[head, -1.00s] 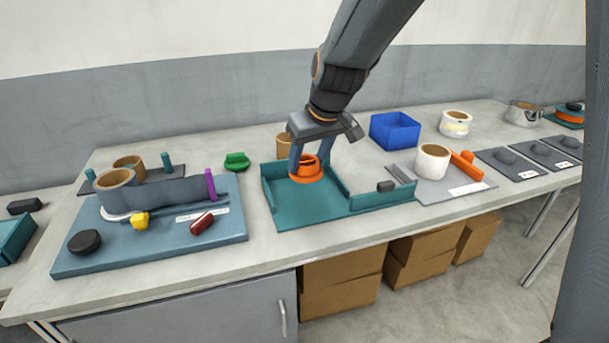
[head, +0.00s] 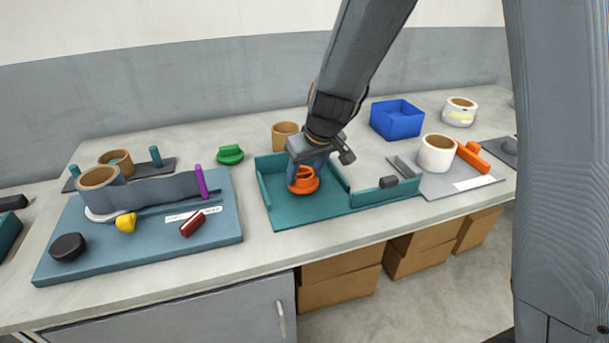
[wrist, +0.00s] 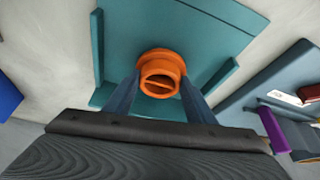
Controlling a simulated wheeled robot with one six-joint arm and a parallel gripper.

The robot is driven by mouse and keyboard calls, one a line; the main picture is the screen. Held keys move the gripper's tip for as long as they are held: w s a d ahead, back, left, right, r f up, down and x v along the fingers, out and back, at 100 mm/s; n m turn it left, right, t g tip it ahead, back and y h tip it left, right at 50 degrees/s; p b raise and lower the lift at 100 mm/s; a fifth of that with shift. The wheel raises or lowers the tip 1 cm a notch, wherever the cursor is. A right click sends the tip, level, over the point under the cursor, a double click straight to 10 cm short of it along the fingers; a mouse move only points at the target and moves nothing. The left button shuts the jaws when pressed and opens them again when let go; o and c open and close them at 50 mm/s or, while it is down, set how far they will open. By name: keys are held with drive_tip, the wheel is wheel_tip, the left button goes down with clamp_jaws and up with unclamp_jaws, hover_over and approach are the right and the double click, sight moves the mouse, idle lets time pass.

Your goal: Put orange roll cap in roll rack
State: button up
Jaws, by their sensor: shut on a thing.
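The orange roll cap (head: 303,186) is a round flange with a narrower hub. My gripper (head: 306,174) is shut on it from above, with one finger on each side of the hub. The wrist view shows the cap (wrist: 160,62) between the two blue-grey fingers, over the floor of the teal tray (wrist: 185,30). In the head view it is over the left part of the teal tray (head: 330,212), inside its low walls. I cannot tell whether the cap touches the floor. No part is labelled as the roll rack.
A blue-grey board (head: 70,230) with a roll, yellow, red and black pieces lies left. A green cap (head: 230,154) and a tan roll (head: 285,134) stand behind the tray. A blue bin (head: 397,120) and a white roll (head: 437,153) are to the right.

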drive_tip(key=shift+f, duration=0.4)
drive_tip(key=shift+f, duration=0.2)
drive_tip(key=o, duration=1)
drive_tip(key=shift+o, duration=0.2)
drive_tip(key=shift+r, duration=0.15)
drive_tip(key=shift+r, duration=0.3)
drive_tip(key=v, duration=1.2)
drive_tip(key=s+d+f+m+g+h, duration=0.1)
drive_tip(key=s+d+f+m+g, duration=0.1)
drive_tip(key=s+d+f, duration=0.3)
drive_tip(key=s+d+f+m+g+h, duration=0.1)
drive_tip(key=s+d+f+m, duration=0.2)
drive_tip(key=s+d, duration=0.6)
drive_tip(key=s+f, duration=0.2)
drive_tip(key=s, duration=0.1)
drive_tip(key=shift+s+d+g, duration=0.3)
drive_tip(key=shift+s+g, duration=0.05)
drive_tip(key=shift+g, duration=0.05)
